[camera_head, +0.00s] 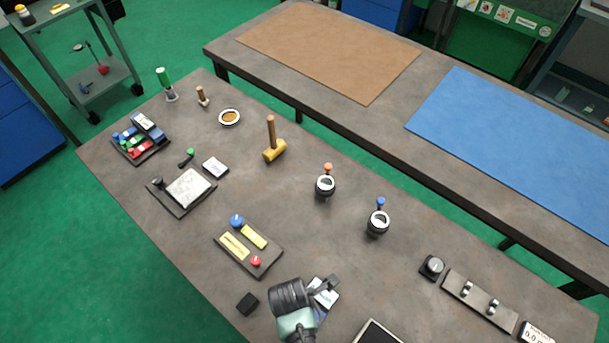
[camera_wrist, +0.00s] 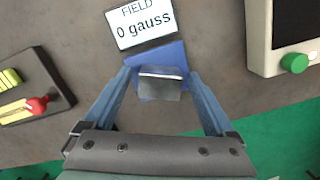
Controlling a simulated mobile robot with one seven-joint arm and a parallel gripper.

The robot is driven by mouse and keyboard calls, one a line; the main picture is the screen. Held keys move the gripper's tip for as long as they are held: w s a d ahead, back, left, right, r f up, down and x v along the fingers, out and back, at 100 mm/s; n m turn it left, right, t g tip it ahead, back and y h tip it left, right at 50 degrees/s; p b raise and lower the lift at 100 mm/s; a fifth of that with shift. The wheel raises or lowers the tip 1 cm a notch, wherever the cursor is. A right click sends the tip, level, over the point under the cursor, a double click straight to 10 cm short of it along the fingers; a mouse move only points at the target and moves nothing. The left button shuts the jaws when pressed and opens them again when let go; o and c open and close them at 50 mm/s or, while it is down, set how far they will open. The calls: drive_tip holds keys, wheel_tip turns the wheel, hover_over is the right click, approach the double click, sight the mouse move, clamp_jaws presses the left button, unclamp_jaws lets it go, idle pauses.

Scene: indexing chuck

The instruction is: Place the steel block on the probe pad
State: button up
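The steel block (camera_wrist: 160,86) is a small grey block with a bright upper edge, in the middle of the wrist view. It appears to sit at the near part of the blue probe pad (camera_wrist: 150,57), which lies just below a "FIELD 0 gauss" display (camera_wrist: 145,22). My gripper (camera_wrist: 160,76) has one finger on each side of the block, with narrow gaps showing, so it looks open around it. Whether the block touches the pad is hard to tell. In the head view my gripper (camera_head: 328,285) and wrist hide the block and most of the pad.
A box with a dark screen and green knob (camera_wrist: 293,63) stands close at right. A board with yellow bars and a red knob (camera_head: 248,247) lies at left, with a small black block (camera_head: 247,303) nearby. The table's front edge is close; bare tabletop (camera_head: 330,235) lies beyond.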

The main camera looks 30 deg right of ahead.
wheel_tip(320, 180, up, 12)
drive_tip(key=a, duration=0.2)
drive_tip(key=w+r+m+t, duration=0.5)
drive_tip(key=w+r+t, duration=0.3)
drive_tip(key=w+r, duration=0.9)
drive_tip(key=w+a+r+m+t, duration=0.1)
drive_tip(key=w+r+m+t, duration=0.15)
drive_tip(key=r, duration=0.45)
drive_tip(key=w+a+r+m+t, duration=0.1)
drive_tip(key=w+r+t, duration=0.25)
drive_tip(key=r, duration=0.45)
drive_tip(key=s+a+r+m+t, duration=0.1)
drive_tip(key=a+r+m+t, duration=0.2)
drive_tip(key=r, duration=0.9)
drive_tip(key=s+r+m+t, duration=0.15)
drive_tip(key=r+t, duration=0.35)
drive_tip(key=r, duration=0.7)
drive_tip(key=s+a+r+m+t, duration=0.1)
drive_tip(key=s+r+m+t, duration=0.1)
drive_tip(key=s+r, duration=0.2)
drive_tip(key=s+a+r+m+t+y, duration=0.1)
drive_tip(key=s+r, duration=0.4)
drive_tip(key=r, duration=0.5)
drive_tip(key=shift+s+a+r+m+t+p, duration=0.25)
drive_tip(key=shift+m+t, duration=0.45)
drive_tip(key=shift+t, duration=0.5)
